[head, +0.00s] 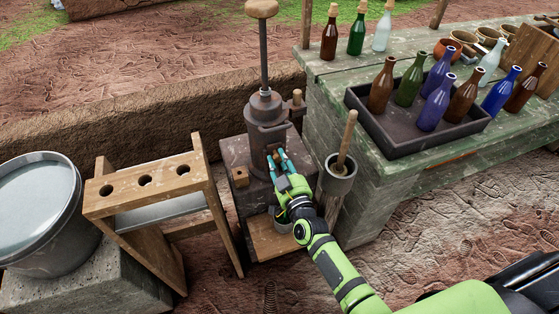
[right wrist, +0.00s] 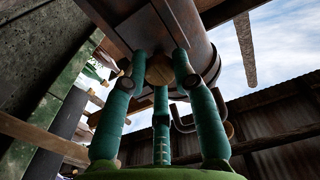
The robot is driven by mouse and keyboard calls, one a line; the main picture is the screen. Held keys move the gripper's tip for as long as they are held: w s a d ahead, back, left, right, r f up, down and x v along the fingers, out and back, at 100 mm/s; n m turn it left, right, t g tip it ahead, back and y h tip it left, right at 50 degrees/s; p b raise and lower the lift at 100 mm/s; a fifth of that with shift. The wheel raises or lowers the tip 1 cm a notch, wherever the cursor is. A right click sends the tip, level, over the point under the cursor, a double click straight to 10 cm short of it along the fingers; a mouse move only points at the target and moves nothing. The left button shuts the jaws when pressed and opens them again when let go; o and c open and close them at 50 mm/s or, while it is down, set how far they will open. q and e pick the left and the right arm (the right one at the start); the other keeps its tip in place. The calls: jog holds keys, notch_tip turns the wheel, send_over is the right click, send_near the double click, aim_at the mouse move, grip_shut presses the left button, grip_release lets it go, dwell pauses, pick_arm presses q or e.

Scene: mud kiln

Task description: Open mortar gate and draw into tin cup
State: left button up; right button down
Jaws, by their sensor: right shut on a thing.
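The mortar dispenser (head: 266,110) is a dark metal vessel with a tall plunger rod, standing on a block. My right gripper (head: 276,156) is at its front, shut on the wooden gate knob (right wrist: 160,70). The right wrist view shows the fingers around this knob, below a flat metal plate (right wrist: 128,22). Whether the gate is open cannot be told, and no flowing mortar shows. A grey round vessel, seemingly the tin cup (head: 283,226), stands on the low wooden shelf (head: 270,242) under the gripper, partly hidden by my wrist. My left gripper is out of view.
A grey pot with a wooden-handled tool (head: 338,178) stands close right of my gripper. A wooden rack with holes (head: 144,182) and a large bucket (head: 38,210) are left. A bench (head: 330,68) with a bottle tray (head: 400,138) is right.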

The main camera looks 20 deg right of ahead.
jog(key=shift+r, duration=0.75)
jog(key=shift+w+f, duration=0.1)
jog(key=c, duration=1)
grip_release()
jog(key=shift+s+f, duration=0.1)
jog(key=shift+s, duration=0.15)
jog(key=s, duration=1.1)
jog(key=shift+s+d, duration=0.2)
jog(key=shift+s, duration=0.15)
